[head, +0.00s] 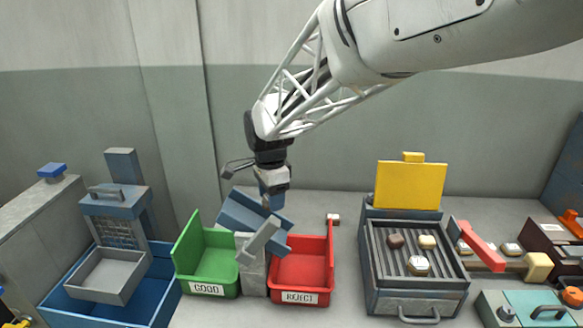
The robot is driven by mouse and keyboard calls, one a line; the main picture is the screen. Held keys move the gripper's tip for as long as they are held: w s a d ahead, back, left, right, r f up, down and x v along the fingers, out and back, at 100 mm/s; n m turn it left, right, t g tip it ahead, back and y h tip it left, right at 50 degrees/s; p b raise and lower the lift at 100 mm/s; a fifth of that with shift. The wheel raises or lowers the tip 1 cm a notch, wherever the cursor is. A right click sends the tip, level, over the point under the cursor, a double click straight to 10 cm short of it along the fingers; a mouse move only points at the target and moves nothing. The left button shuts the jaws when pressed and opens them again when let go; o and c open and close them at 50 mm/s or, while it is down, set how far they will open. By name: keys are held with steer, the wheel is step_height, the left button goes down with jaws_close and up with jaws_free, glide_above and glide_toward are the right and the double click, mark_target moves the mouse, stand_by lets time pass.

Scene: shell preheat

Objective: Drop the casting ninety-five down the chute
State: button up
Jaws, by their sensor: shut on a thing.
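My gripper (271,203) points down at the upper end of the blue tilted chute (240,213). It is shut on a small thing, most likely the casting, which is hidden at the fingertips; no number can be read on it. I cannot tell whether it touches the chute. A grey bar (259,240) lies slantwise across the front of the chute.
Several castings lie on the grate of a grey heater (418,307) with a raised yellow lid (411,186). A blue tray (163,274) stands left; a red-handled item (481,246) and other equipment stand right.

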steer(key=shift+f, duration=2.95)
steer(key=o, duration=1)
steer(key=shift+o, duration=0.2)
steer(key=shift+r, duration=0.1)
steer(key=shift+r, duration=3.85)
steer(key=shift+d, duration=0.1)
